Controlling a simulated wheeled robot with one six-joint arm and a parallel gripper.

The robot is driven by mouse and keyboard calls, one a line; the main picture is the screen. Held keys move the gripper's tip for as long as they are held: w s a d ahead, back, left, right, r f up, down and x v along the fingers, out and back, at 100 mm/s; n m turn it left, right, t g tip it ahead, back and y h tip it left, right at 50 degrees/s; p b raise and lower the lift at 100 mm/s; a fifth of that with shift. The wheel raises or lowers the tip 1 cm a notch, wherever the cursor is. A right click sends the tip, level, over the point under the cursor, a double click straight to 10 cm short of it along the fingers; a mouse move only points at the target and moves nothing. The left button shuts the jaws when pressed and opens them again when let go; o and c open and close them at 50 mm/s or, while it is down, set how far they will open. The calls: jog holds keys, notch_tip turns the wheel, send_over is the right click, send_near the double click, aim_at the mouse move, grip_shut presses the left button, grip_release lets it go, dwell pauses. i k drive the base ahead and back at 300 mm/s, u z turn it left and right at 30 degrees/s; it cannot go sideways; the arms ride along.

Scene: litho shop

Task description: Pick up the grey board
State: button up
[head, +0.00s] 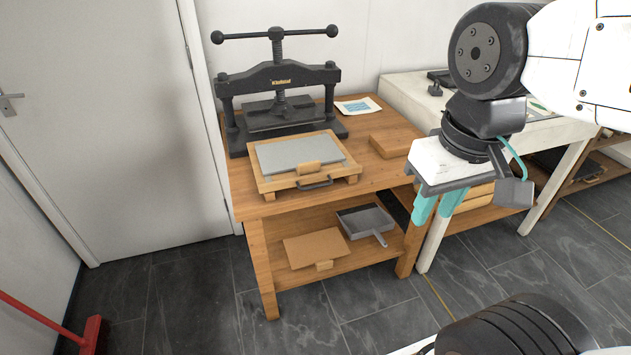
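The grey board (296,151) lies flat on a light wooden tray (264,185) on top of the wooden bench (245,207). A small wooden block (308,170) sits at the board's front edge, and a dark handle (315,184) is on the tray's front. My gripper (433,219) points down to the right of the bench, well apart from the board. Its two teal fingers stand apart with nothing visible between them.
A black screw press (278,78) stands behind the tray. A printed sheet (358,106) and a flat wooden block (392,144) lie to its right. The lower shelf holds a brown board (315,246) and a grey pan (366,220). A white table (405,92) adjoins the bench. A red broom (92,334) is at lower left.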

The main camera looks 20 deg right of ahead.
aim_at(306, 155)
jog(key=k, duration=0.35)
jog(key=z, duration=0.35)
jog(key=i, duration=0.7)
jog(key=u, duration=0.85)
jog(key=i, duration=0.5)
jog(key=u, duration=0.55)
